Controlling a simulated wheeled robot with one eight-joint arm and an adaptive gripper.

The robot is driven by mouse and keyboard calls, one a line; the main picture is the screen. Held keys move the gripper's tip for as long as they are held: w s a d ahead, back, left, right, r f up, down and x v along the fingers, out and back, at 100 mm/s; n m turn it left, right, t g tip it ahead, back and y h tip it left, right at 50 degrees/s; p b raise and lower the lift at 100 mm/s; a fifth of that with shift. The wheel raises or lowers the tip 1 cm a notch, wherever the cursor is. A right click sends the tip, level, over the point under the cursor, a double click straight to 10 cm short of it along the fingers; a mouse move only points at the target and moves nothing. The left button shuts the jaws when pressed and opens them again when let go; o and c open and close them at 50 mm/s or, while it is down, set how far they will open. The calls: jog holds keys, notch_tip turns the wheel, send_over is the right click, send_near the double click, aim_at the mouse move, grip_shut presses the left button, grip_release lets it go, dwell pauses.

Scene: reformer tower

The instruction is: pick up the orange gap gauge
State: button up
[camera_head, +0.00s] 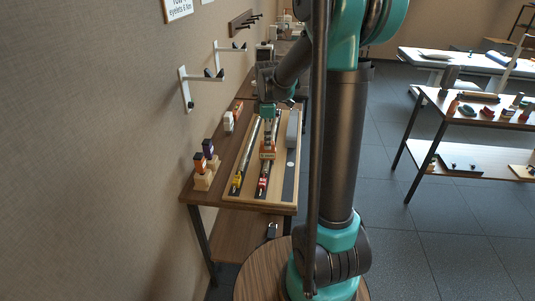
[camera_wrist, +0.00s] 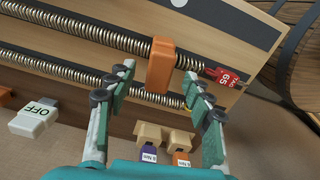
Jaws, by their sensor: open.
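The orange gap gauge (camera_wrist: 160,66) is an orange block in the wrist view. It sits across the coiled spring that has a red tag at its end, and it reaches toward the second spring. It also shows in the head view as an orange block (camera_head: 267,153) on the board. My gripper (camera_wrist: 157,77) is open, with one finger on each side of the gauge's lower end in the picture. I cannot tell whether the fingers touch it. In the head view my gripper (camera_head: 268,108) is over the board, partly hidden by my arm.
The springs lie on a wooden board (camera_head: 232,190) on a table against the wall. A red tag (camera_wrist: 226,77) reads 65. Two labelled tools, purple (camera_wrist: 149,155) and orange (camera_wrist: 181,158), stand in beige blocks nearby. A white OFF piece (camera_wrist: 34,120) lies left. Another table (camera_head: 440,97) stands right.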

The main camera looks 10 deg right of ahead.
aim_at(268, 153)
jog(key=shift+f, duration=1.4)
jog(key=shift+c, duration=0.4)
grip_shut()
